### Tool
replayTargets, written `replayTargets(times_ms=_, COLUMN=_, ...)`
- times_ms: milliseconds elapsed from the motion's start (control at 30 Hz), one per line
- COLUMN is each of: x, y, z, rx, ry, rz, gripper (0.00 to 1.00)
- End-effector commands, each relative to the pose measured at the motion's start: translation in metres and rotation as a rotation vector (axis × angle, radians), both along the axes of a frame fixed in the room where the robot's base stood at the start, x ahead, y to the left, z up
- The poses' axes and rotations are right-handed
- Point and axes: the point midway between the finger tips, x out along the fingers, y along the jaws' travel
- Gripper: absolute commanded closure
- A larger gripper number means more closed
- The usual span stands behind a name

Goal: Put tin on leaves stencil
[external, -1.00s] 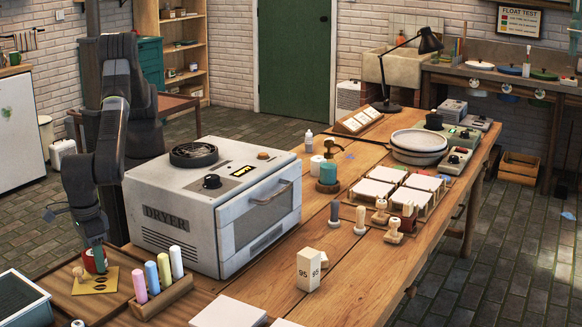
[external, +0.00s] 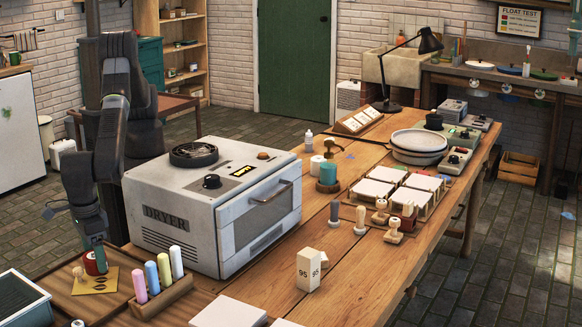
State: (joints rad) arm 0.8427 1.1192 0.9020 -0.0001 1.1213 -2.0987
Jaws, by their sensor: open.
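A small red tin (external: 91,263) stands at the back edge of the yellow stencil card (external: 108,286), at the lower left of the external view. Dark cut-out shapes show on the card in front of the tin. I cannot tell how much of the tin's base rests on the card. My gripper (external: 97,260) points down right at the tin, with its teal fingertips over and beside it. The gripper is open, and its fingers partly hide the tin.
A small wooden-knobbed piece (external: 78,273) stands left of the tin. A wooden rack of coloured sticks (external: 162,297) is close on the right, with the big white dryer (external: 180,225) behind it. A dark tray (external: 20,300) lies at the left corner.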

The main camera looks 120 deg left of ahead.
Motion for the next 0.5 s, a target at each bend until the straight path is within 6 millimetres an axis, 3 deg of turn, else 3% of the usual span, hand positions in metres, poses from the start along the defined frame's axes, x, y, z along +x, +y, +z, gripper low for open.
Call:
replayTargets(times_ms=300, x=0.001, y=-0.001, z=0.069, rx=-0.004, ry=-0.004, rz=0.0, gripper=0.26)
replayTargets(times_ms=500, x=0.0, y=0.0, z=0.098, rx=-0.003, ry=-0.002, rz=0.0, gripper=0.26)
